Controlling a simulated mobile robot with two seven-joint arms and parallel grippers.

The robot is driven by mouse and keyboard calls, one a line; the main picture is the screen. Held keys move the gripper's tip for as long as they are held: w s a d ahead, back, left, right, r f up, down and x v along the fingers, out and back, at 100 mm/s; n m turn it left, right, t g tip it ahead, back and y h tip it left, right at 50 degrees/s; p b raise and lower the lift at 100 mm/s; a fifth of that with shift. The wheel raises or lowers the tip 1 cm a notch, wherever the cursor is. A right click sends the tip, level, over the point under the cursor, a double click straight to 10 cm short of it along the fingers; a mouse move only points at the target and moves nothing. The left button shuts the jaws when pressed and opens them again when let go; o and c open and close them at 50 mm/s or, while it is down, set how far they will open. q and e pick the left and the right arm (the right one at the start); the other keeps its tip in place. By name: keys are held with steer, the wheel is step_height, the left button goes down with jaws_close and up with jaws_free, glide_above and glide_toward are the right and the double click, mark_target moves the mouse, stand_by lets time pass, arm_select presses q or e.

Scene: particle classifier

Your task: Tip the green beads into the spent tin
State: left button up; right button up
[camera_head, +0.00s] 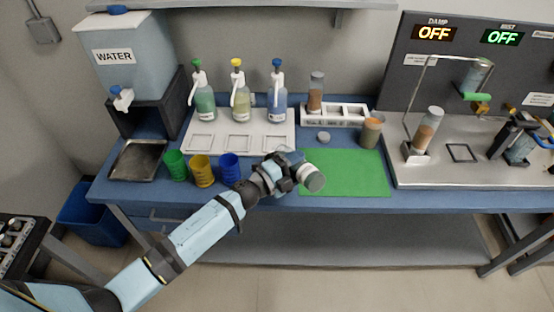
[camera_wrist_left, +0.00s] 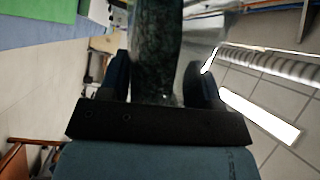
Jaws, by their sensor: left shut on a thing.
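My left gripper (camera_head: 290,172) is shut on a clear jar (camera_head: 313,180) above the left edge of the green mat (camera_head: 360,176). The jar is tilted, with one round end facing the lower right. In the left wrist view the jar (camera_wrist_left: 156,45) stands between the two fingers of my left gripper (camera_wrist_left: 157,82); dark green contents show through its wall. An olive tin-like container (camera_head: 371,132) with an orange-brown top stands behind the mat; I cannot tell whether it is the spent tin. My right gripper is not in view.
A small grey disc (camera_head: 323,137) lies behind the mat. A white rack (camera_head: 345,115) holds a brown-filled jar (camera_head: 316,95). Green (camera_head: 175,165), yellow (camera_head: 201,170) and blue (camera_head: 229,168) cups stand left of my gripper. Another jar (camera_head: 429,128) stands at the right station. The mat's right half is clear.

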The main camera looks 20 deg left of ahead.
arm_select(q)
steer(key=shift+w+a+r+n+p, duration=0.2)
steer(key=shift+r+n+p, duration=0.35)
steer(key=shift+p, duration=0.3)
steer(key=shift+w+a+r+n+p, duration=0.2)
steer(key=shift+r+n+p, duration=0.15)
steer(key=shift+n+p, duration=0.4)
stand_by(1.8)
steer(key=shift+w+a+r+n+y+p, duration=0.2)
steer(key=shift+r+n+p, duration=0.2)
steer(key=shift+p, duration=0.35)
steer(key=shift+w+a+r+n+y+p, duration=0.1)
steer(key=shift+a+r+n+p, duration=0.25)
steer(key=shift+p, duration=0.35)
stand_by(0.4)
